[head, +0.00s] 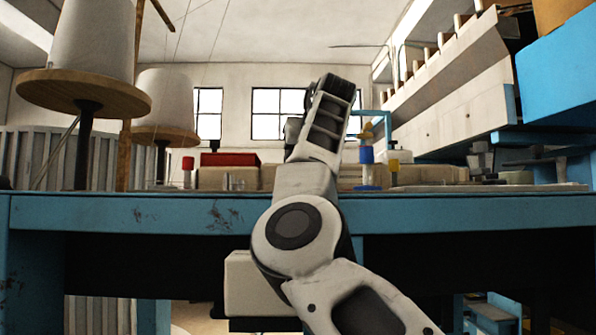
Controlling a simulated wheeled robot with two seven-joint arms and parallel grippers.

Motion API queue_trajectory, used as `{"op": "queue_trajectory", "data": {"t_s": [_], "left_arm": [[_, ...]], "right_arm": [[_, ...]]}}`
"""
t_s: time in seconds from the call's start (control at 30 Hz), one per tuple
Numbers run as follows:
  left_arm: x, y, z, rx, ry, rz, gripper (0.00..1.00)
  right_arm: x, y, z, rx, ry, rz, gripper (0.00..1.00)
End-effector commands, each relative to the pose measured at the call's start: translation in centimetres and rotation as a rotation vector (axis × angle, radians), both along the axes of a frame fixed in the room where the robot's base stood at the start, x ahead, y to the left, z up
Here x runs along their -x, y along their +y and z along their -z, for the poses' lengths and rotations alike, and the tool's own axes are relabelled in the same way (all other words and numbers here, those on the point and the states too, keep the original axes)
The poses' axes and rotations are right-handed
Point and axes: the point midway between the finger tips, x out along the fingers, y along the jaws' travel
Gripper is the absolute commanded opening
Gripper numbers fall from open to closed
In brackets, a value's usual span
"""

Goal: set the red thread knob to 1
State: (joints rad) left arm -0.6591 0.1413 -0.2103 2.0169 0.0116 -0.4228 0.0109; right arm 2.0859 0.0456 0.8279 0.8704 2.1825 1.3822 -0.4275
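A small red cap on a pale post (187,164), which looks like the red thread knob, stands on the blue bench left of centre. It is small, and no numbers or pointer can be read on it. My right arm rises from the bottom right through the middle of the head view. Its gripper end (338,88) is up above the bench, right of the red knob and apart from it. The fingers are seen too edge-on to tell whether they are open or shut. My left gripper is not in view.
A blue knob (366,156) and a yellow knob (393,165) stand right of my arm. A flat red object (230,159) lies behind the bench edge (130,212). Large thread cones (93,40) on wooden discs stand at left. A blue box (560,75) is at upper right.

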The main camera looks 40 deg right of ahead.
Motion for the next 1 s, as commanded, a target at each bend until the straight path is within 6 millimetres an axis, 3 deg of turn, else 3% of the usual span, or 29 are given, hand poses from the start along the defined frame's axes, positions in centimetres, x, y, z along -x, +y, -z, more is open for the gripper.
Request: {"op": "queue_trajectory", "data": {"t_s": [0.03, 0.3, 0.5, 1.0], "left_arm": [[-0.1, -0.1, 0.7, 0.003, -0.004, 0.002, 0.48], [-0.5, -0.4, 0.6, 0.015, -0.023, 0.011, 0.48], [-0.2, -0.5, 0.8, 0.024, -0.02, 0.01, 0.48], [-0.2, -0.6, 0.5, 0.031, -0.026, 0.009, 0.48]], "right_arm": [[1.2, 0.6, -0.2, 0.001, -0.006, 0.0, 0.44], [6.5, 3.2, -2.9, 0.0, -0.005, 0.0, 0.44], [9.1, 4.5, -4.1, 0.001, -0.002, 0.0, 0.44], [10.0, 4.8, -4.6, 0.004, 0.0, 0.007, 0.44]]}}
